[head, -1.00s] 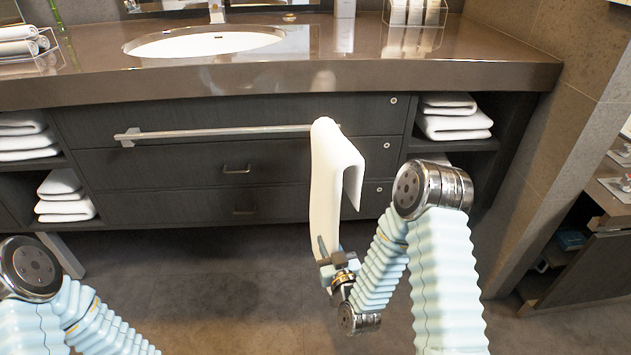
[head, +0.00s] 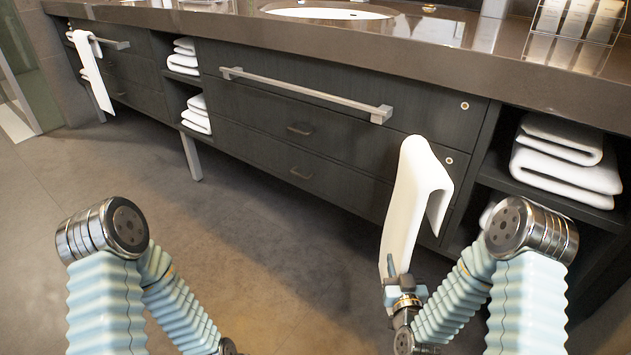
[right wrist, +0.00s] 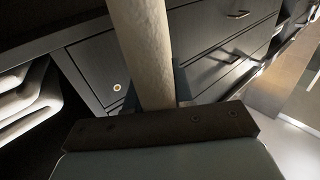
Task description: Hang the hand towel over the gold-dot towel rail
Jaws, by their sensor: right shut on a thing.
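The white hand towel (head: 410,200) stands up from my right gripper (head: 398,284), its top folded over to the right. The gripper is shut on the towel's lower end. In the right wrist view the towel (right wrist: 145,50) is a pale strip rising from the jaws. The silver towel rail (head: 305,94) crosses the top drawer front, with a small gold dot (head: 465,105) right of it. The towel's top is in front of the drawers, below and right of the rail's right end, apart from it in the picture. My left gripper is outside the view.
The brown counter (head: 440,50) overhangs the drawers. Folded towels (head: 565,160) fill an open shelf at right; more (head: 197,113) lie in a left shelf. A second rail (head: 115,44) at far left carries a hanging towel (head: 92,70). The floor before the drawers is clear.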

